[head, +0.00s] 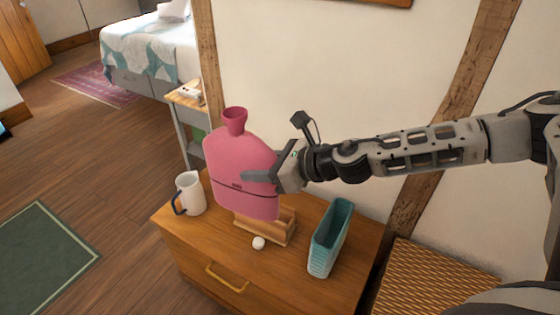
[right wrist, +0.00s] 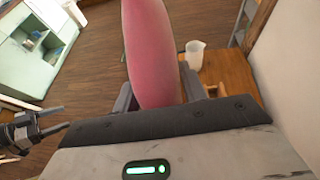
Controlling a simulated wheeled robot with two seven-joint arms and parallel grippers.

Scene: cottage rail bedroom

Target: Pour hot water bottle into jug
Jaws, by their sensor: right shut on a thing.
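A pink hot water bottle (head: 240,172) is held over the wooden chest, nearly upright with a slight tilt, its open neck at the top. My right gripper (head: 262,176) is shut on its right side. The bottle also fills the middle of the right wrist view (right wrist: 150,50) between the fingers. The white jug (head: 189,193) with a blue handle stands on the chest's left end, left of the bottle and apart from it. The jug also shows in the right wrist view (right wrist: 195,54). My left gripper (right wrist: 38,128) shows at the left edge of the right wrist view, fingers apart and empty.
On the chest top (head: 345,262) are a wooden holder (head: 265,227) behind and below the bottle, a small white round object (head: 258,243) and a teal basket (head: 331,238). A wall with timber beams stands close behind. A woven surface (head: 430,280) is at right.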

